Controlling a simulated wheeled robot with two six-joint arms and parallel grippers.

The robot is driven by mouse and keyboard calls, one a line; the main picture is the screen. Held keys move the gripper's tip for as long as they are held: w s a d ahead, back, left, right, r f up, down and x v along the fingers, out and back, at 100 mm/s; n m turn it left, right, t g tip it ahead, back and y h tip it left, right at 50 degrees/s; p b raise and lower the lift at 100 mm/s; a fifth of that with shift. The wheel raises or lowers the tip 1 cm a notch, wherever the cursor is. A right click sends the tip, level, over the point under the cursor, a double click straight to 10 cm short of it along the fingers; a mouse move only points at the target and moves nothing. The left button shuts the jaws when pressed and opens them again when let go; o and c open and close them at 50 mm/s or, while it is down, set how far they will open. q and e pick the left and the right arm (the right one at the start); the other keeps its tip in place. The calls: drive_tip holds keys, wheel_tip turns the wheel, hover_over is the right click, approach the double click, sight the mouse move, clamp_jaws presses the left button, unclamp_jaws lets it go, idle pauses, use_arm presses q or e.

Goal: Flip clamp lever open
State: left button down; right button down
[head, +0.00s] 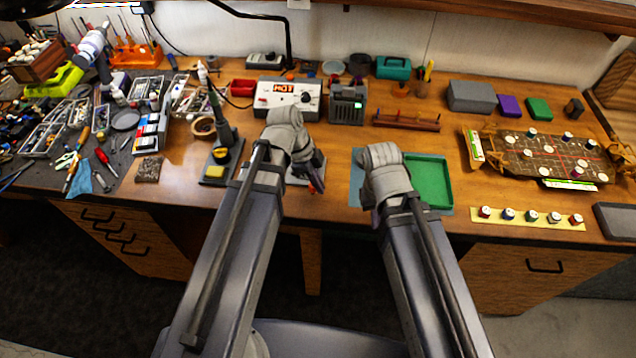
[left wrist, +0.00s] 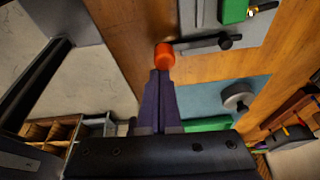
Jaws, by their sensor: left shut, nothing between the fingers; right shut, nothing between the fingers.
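The clamp lever is a grey bar with an orange-red knob (left wrist: 165,56) on its end, and a dark pivot (left wrist: 229,41) at its other end, in the left wrist view. The clamp's grey plate carries a green block (left wrist: 235,10). My left gripper (left wrist: 160,76) is shut and empty, its purple fingertips right at the knob; I cannot tell if they touch. In the head view my left gripper (head: 314,176) hangs over the clamp and hides most of it. My right gripper (head: 374,216) is mostly hidden behind its own wrist, by the green tray.
The green tray (head: 443,185) lies on a blue mat (head: 357,178) right of the clamp. A soldering stand (head: 216,172) is to its left. A station reading HOT (head: 262,103) and a grey box (head: 347,104) stand behind. Bare wood shows at the table's front edge.

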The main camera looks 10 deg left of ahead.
use_arm(q)
drive_tip(key=shift+s+d, duration=0.1)
drive_tip(key=shift+d, duration=0.25)
drive_tip(key=shift+s+d, duration=0.15)
drive_tip(key=shift+d, duration=0.45)
drive_tip(key=shift+s+d, duration=0.15)
drive_tip(key=shift+d, duration=0.4)
drive_tip(key=shift+d+r+p, duration=0.3)
drive_tip(key=shift+r+p, duration=0.3)
drive_tip(key=p+v, duration=0.8)
drive_tip(key=shift+w+a+r, duration=0.3)
drive_tip(key=shift+w, duration=0.05)
drive_tip(key=s+d+f+n+y+b, duration=0.4)
drive_tip(key=s+n, duration=0.3)
drive_tip(key=n, duration=0.7)
drive_tip(key=shift+s+f+y, duration=0.2)
drive_tip(key=shift+f+y, duration=0.3)
drive_tip(key=shift+f, duration=0.3)
